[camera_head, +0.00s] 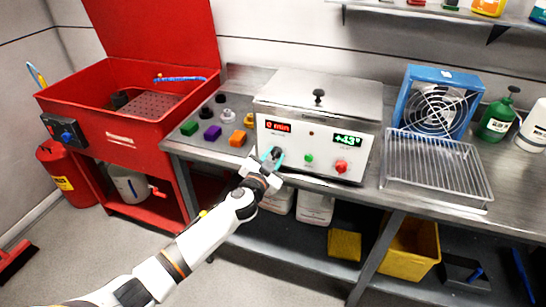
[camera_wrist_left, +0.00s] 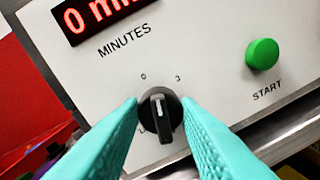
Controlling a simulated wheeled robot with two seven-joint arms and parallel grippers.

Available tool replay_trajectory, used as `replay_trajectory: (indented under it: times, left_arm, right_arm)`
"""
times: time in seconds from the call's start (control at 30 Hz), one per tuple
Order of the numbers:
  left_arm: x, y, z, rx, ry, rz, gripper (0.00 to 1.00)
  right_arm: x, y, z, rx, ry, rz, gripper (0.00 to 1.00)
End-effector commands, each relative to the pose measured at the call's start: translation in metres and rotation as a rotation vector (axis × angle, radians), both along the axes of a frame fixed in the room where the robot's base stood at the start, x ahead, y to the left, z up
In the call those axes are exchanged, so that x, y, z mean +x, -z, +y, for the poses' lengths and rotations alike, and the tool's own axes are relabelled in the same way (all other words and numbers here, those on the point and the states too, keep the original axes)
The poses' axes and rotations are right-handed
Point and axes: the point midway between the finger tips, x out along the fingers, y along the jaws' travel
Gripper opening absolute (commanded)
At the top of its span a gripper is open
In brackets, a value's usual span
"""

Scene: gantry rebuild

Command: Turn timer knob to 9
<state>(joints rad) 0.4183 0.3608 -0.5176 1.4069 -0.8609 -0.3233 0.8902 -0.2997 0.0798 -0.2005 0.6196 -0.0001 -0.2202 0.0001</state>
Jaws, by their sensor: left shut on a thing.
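The timer knob (camera_wrist_left: 160,112) is black and round with a raised ridge, on the white front panel of the bench unit (camera_head: 318,148). Its white mark points up in the left wrist view, between the printed 0 and 3; the other numbers are mostly hidden by the fingers. The red display (camera_head: 278,127) above it reads 0 min. My left gripper (camera_head: 271,155) is at the panel, its teal fingers on either side of the knob and shut on it. My right gripper is not in view.
The green START button (camera_wrist_left: 262,54) sits right of the timer knob, and a red knob (camera_head: 341,166) is further right. A wire rack (camera_head: 437,168) stands to the right. Green, purple and orange blocks lie on the bench at left. A red wash basin (camera_head: 120,140) is far left.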

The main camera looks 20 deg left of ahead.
Motion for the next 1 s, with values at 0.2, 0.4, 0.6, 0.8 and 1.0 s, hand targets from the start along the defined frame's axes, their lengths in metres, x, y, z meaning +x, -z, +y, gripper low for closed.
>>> replay_trajectory:
  times: [0.2, 0.4, 0.6, 0.8, 1.0]
  left_arm:
    - [0.000, -0.002, 0.000, 0.203, 0.000, -0.006, 0.07]
    - [0.000, -0.002, -0.001, 0.395, 0.001, -0.012, 0.07]
    - [0.000, -0.002, -0.001, 0.585, 0.000, -0.019, 0.07]
    - [0.000, -0.002, -0.002, 0.776, 0.001, -0.026, 0.07]
    - [0.000, -0.002, -0.002, 0.966, 0.001, -0.032, 0.07]
  right_arm:
    - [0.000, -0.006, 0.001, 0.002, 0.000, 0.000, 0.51]
    - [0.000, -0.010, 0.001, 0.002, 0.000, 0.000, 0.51]
    - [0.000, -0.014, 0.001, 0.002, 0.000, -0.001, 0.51]
    - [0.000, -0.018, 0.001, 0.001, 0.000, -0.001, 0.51]
    - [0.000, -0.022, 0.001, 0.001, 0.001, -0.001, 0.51]
